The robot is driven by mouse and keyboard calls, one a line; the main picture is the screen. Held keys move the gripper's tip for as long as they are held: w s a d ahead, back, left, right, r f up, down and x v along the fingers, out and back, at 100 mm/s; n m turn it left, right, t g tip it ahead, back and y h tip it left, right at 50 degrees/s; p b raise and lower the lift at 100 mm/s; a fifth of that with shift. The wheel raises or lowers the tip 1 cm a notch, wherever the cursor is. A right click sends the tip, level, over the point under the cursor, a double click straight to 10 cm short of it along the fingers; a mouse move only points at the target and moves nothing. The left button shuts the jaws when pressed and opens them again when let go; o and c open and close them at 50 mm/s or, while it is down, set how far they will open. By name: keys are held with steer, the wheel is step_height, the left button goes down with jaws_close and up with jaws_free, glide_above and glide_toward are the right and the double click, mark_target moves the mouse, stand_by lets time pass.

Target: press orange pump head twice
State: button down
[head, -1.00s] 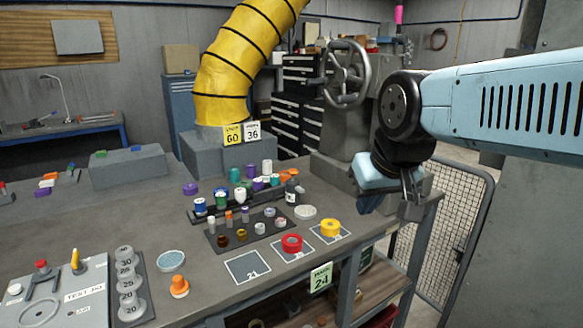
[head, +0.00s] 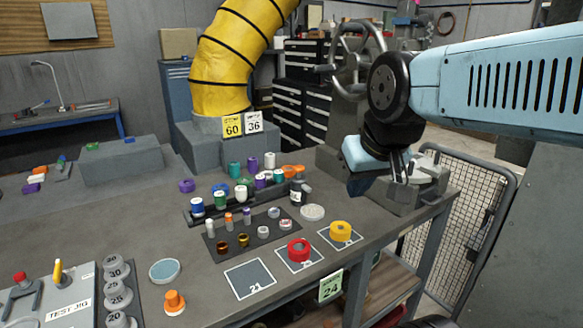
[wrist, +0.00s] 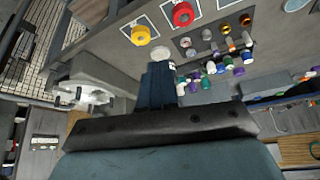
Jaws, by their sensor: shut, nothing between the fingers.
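A squat orange piece with a narrow top (head: 175,303) stands on the bench near its front edge, below a pale blue dish. My gripper (head: 358,187) hangs over the right part of the bench, well right of both. In the wrist view its dark fingers (wrist: 160,70) are together and empty, pointing toward a white disc (wrist: 160,52). Nothing touches the orange piece.
Rolls in red (head: 299,250) and yellow (head: 341,231) sit on marked squares at the front. A dark tray (head: 250,237) and a rack of coloured caps fill the middle. A test jig (head: 55,300) and grey knobs stand at left. A handwheel machine stands behind my arm.

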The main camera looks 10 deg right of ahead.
steer(key=w+a+r+m+y, duration=0.15)
steer(key=w+m, duration=0.25)
steer(key=w, duration=0.4)
steer(key=m+t+y, duration=0.2)
steer(key=m+y, duration=0.1)
steer(key=m, duration=1.4)
glide_above(301, 168)
step_height(301, 168, down, 2)
steer(key=shift+w+f, duration=0.1)
steer(key=shift+f, duration=0.1)
steer(key=shift+f, duration=0.15)
steer(key=shift+f, duration=4.3)
